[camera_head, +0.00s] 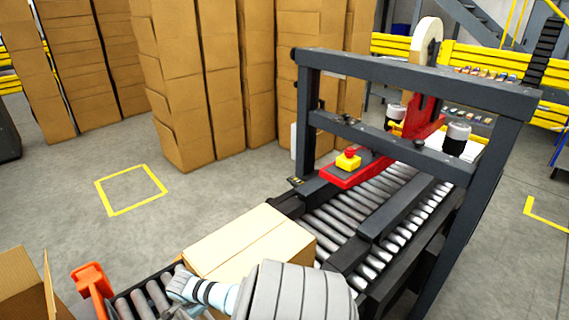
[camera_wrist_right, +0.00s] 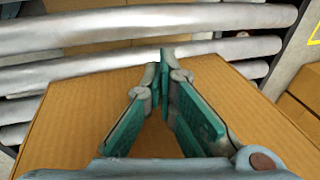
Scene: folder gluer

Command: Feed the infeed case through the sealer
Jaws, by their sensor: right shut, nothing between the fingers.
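The infeed case (camera_head: 250,240), a closed brown cardboard box, lies flat on the infeed rollers (camera_head: 140,298), just before the sealer (camera_head: 420,75). My right gripper (camera_head: 178,282) is at the case's left end in the head view, fingers pointing left. In the right wrist view my right gripper (camera_wrist_right: 163,62) is shut and empty, with the case's cardboard (camera_wrist_right: 75,105) behind its fingers and rollers (camera_wrist_right: 150,22) beyond. Whether it touches the case I cannot tell. My arm hides the case's near side. My left gripper is not in view.
The sealer's dark frame spans its roller bed (camera_head: 350,215), with a red tape head and a yellow-and-red stop button (camera_head: 348,160). An orange bracket (camera_head: 92,282) stands at the conveyor's left. An open carton (camera_head: 25,290) is at bottom left. Tall carton stacks (camera_head: 200,80) stand behind.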

